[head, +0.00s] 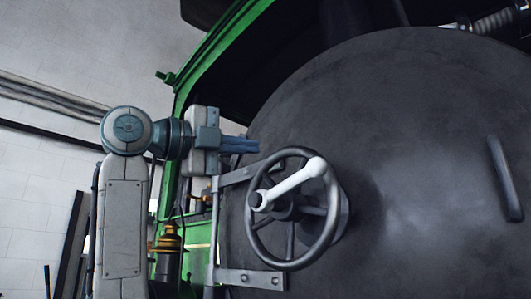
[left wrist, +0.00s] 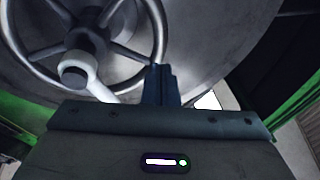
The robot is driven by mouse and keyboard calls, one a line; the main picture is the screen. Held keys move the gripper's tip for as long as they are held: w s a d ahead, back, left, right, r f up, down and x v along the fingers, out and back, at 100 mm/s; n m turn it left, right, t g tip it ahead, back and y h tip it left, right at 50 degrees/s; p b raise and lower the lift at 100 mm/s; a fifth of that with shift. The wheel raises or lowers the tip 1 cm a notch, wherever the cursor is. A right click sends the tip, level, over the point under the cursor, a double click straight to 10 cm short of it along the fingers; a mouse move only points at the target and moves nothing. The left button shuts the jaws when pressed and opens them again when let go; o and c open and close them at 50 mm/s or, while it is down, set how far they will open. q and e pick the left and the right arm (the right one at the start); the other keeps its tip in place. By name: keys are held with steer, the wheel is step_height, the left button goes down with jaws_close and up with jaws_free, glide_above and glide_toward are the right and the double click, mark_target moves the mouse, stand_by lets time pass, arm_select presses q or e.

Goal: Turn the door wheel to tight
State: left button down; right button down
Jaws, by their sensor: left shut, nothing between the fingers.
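The door wheel (head: 335,222) is a dark metal handwheel with spokes, mounted on the large round dark door (head: 420,130). A white handle (head: 292,184) lies across the front of the wheel, running from its hub up to the upper right rim. My left gripper (head: 256,146) is shut and empty, just above and left of the wheel's rim, and it looks apart from it. In the left wrist view, my shut fingers (left wrist: 162,85) are beside the wheel's rim (left wrist: 161,35), and the white handle (left wrist: 95,82) shows at left. My right gripper is in neither view.
A bracket with hinge straps (head: 250,279) stands left of the wheel. The green tram frame (head: 205,62) curves behind my left arm. A dark grab bar (head: 505,178) is fixed at the door's right. A brass fitting (head: 168,240) sits low at left.

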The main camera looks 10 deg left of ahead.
arm_select(q)
steer(key=n+p, duration=0.1)
steer(key=n, duration=0.4)
steer(key=n+t+y+p, duration=0.3)
steer(key=n+p, duration=0.9)
steer(key=n, duration=1.8)
glide_above(288, 206)
steer(key=s, duration=0.1)
steer(key=shift+a+f+g+y, duration=0.25)
steer(key=shift+f+g+y, duration=0.3)
steer(key=shift+f, duration=0.4)
